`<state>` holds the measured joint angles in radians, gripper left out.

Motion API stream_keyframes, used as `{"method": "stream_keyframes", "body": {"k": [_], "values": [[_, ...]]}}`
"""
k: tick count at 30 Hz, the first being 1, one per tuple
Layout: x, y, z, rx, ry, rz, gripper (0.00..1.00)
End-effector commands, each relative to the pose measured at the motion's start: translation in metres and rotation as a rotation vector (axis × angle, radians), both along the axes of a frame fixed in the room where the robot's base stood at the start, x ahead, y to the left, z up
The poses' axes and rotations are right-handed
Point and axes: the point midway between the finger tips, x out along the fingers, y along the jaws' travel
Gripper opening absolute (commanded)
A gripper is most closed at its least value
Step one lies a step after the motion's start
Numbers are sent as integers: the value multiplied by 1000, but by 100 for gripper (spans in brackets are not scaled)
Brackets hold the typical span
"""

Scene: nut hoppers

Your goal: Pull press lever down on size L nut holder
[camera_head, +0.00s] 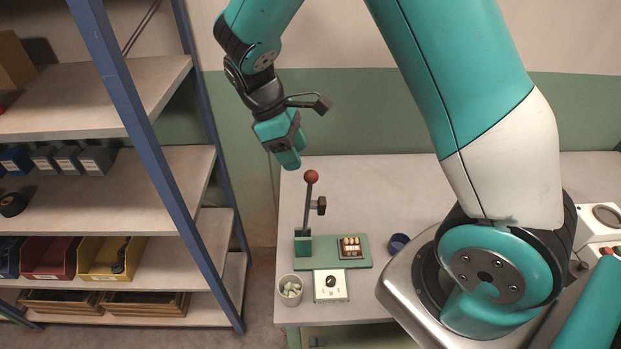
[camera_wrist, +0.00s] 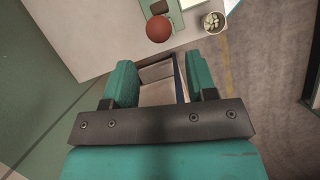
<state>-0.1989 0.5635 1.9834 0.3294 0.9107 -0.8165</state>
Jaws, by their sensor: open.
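The press lever (camera_head: 308,205) stands upright on a green base at the left end of the table and is topped by a red-brown ball knob (camera_head: 311,176). The green base plate (camera_head: 322,262) carries a small dark tray of nuts (camera_head: 350,247). A white card with a dark part (camera_head: 330,286) lies in front of it; its markings are too small to read. My gripper (camera_head: 290,160) is open and empty, above and left of the knob, apart from it. It also shows in the wrist view (camera_wrist: 160,75).
A white cup of pale pieces (camera_head: 290,290) stands at the table's front left corner. A small blue bowl (camera_head: 398,243) sits right of the base plate. A blue-posted shelf (camera_head: 150,130) with bins stands at the left. The table's back (camera_head: 385,175) is clear.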

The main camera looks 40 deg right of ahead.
Motion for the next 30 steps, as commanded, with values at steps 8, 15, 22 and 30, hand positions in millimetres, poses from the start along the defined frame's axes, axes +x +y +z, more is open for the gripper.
{"method": "stream_keyframes", "body": {"k": [8,15,22,30], "values": [[-19,-16,-53,0,5,-1,52],[-25,-23,-79,1,1,0,52],[-26,-23,-84,1,-1,0,52],[-26,-23,-84,1,-1,0,18]]}}
